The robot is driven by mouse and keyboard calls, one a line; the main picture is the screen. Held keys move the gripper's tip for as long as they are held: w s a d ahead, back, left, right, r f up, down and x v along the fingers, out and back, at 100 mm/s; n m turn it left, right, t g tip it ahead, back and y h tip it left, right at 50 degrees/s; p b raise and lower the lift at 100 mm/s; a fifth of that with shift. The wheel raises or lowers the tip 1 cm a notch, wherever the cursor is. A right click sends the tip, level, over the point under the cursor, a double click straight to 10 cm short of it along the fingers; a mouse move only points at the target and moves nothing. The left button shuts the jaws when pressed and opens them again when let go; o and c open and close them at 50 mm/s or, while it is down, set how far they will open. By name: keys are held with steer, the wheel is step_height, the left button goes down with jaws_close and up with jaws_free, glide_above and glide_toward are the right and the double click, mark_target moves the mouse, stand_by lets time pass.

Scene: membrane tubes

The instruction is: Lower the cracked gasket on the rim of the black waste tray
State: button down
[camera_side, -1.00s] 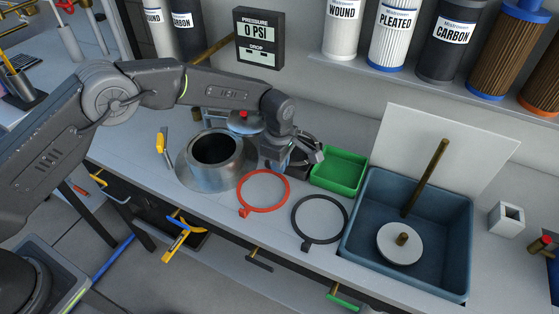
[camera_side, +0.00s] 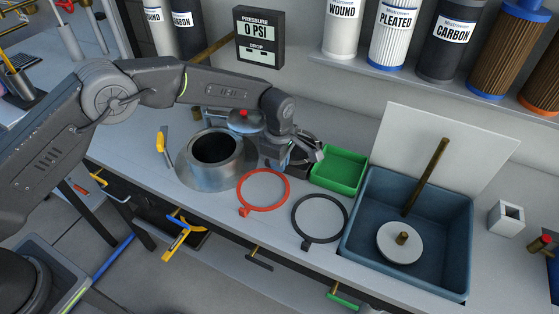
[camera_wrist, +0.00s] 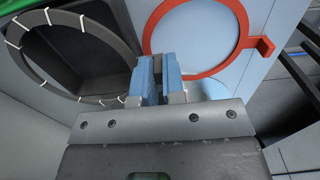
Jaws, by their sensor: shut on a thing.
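The cracked gasket is a dark grey ring with white crack marks (camera_wrist: 103,37), at the left of the wrist view. My gripper (camera_wrist: 158,78) has its blue fingers shut on the gasket's near edge. The ring lies over the black waste tray (camera_wrist: 86,62), whose dark inside shows through it. Whether the ring touches the rim cannot be told. In the side view my gripper (camera_side: 281,157) is low over the bench, left of the green tray, and it and the wrist hide much of the black tray and gasket.
A red ring (camera_side: 263,190) and a black ring (camera_side: 320,218) lie in front. A metal housing (camera_side: 215,165) stands left, a green tray (camera_side: 339,168) right, and a blue basin (camera_side: 375,235) farther right. The pressure display (camera_side: 259,38) reads 0 PSI.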

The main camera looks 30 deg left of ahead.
steer(key=shift+f, duration=0.5)
stand_by(0.4)
steer(key=c, duration=1.1)
jaws_free()
steer(key=shift+r, duration=3.55)
